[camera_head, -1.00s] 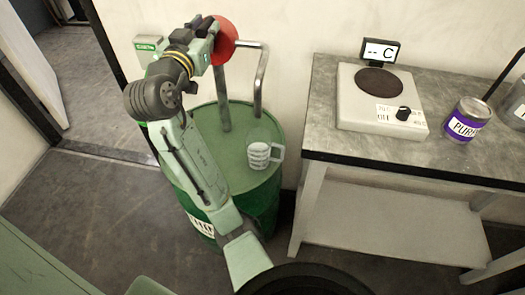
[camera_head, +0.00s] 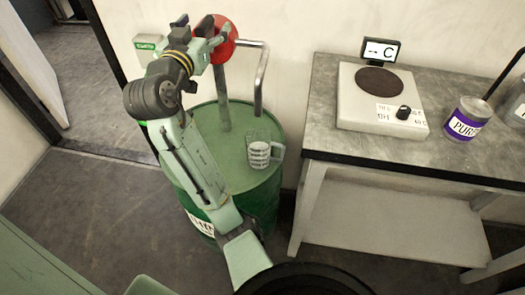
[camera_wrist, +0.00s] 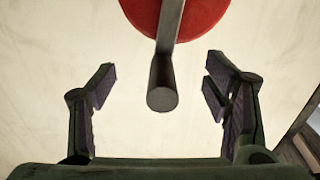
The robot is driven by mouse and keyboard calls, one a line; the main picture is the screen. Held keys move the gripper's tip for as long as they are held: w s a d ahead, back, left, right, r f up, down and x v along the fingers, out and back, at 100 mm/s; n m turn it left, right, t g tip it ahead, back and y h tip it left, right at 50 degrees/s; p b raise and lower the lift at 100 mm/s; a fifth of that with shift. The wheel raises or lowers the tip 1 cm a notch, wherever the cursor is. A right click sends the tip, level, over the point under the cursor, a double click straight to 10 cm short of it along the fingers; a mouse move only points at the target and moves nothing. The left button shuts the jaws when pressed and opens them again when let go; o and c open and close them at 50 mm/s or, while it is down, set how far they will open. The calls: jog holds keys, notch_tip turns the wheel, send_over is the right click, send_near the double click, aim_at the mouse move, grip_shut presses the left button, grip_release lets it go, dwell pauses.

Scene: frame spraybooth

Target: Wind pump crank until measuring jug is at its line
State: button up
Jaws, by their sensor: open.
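The pump's red crank wheel (camera_head: 231,47) stands above the drum, with my gripper (camera_head: 213,32) in front of it. The wrist view shows the red wheel (camera_wrist: 202,17) and a grey crank handle (camera_wrist: 162,85) pointing between my gripper's (camera_wrist: 158,88) two fingers. The fingers are open, with a gap on each side of the handle. The clear measuring jug (camera_head: 259,150) stands upright on the green drum's top, under the pump spout (camera_head: 261,80). It has pale bands or markings; its liquid level and line are too small to tell.
The green drum (camera_head: 262,203) stands beside a grey bench (camera_head: 335,151). On the bench are a hot plate (camera_head: 352,115), a small display (camera_head: 380,51) and a purple-labelled can (camera_head: 467,119). A doorway is at the left.

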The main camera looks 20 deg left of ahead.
jog(key=v, duration=0.8)
dwell(0.5)
dwell(0.4)
